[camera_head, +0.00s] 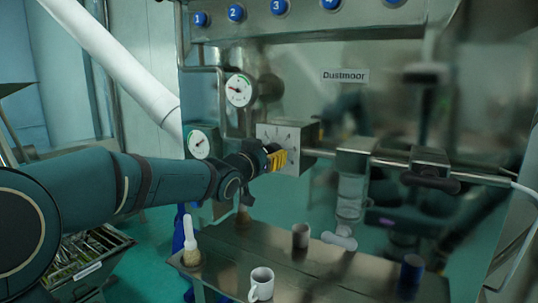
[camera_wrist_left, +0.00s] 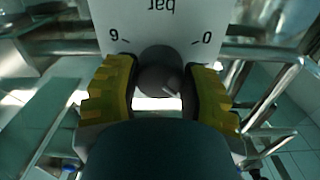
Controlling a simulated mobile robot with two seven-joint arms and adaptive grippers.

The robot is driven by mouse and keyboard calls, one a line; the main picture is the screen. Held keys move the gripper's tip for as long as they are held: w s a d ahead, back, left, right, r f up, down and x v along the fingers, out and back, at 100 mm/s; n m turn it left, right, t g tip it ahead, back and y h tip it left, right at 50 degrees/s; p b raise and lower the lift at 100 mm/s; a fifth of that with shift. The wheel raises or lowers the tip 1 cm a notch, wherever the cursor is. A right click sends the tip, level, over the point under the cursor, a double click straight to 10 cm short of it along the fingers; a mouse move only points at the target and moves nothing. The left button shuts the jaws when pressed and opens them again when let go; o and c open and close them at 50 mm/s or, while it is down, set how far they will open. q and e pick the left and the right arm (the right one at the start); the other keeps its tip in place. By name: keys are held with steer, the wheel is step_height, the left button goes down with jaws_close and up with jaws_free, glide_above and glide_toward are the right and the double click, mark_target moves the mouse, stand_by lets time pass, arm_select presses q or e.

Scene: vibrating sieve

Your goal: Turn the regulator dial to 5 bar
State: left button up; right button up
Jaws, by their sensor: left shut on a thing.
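The regulator dial (camera_wrist_left: 158,70) is a round dark grey knob on a pale plate marked "bar", with a 6 and a 0, all upside down in the left wrist view. A short light mark on the knob points to the lower right there. My left gripper (camera_head: 276,160) has yellow-padded fingers, one on each side of the knob, shut on it. In the head view the regulator box (camera_head: 305,131) shows its scale, but the gripper hides the knob. My right gripper is not in view.
Two round gauges, upper (camera_head: 239,90) and lower (camera_head: 199,144), sit left of the box. A metal pipe (camera_head: 390,162) runs right from it. Below, a steel table (camera_head: 225,254) holds a white mug (camera_head: 261,284), another cup (camera_head: 301,236) and a brush (camera_head: 190,245).

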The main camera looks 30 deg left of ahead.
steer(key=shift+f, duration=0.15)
arm_select(q)
steer(key=shift+f+m+b, duration=0.15)
steer(key=shift+m+b, duration=0.6)
steer(key=shift+m, duration=0.05)
steer(key=shift+m+b, duration=0.95)
steer(key=shift+m, duration=0.25)
steer(key=m+b, duration=0.2)
steer(key=m, duration=0.1)
steer(key=shift+m, duration=0.4)
steer(key=m+b, duration=0.1)
steer(key=m, duration=0.2)
steer(key=shift+m, duration=0.3)
steer(key=m+b, duration=0.2)
steer(key=m, duration=0.8)
steer(key=shift+b, duration=0.3)
steer(key=shift+r+m+b, duration=0.15)
steer(key=shift+m+b, duration=0.05)
steer(key=shift+m, duration=0.8)
steer(key=shift+r+m+b, duration=0.1)
steer(key=shift+m+b, duration=0.05)
steer(key=shift+m, duration=0.85)
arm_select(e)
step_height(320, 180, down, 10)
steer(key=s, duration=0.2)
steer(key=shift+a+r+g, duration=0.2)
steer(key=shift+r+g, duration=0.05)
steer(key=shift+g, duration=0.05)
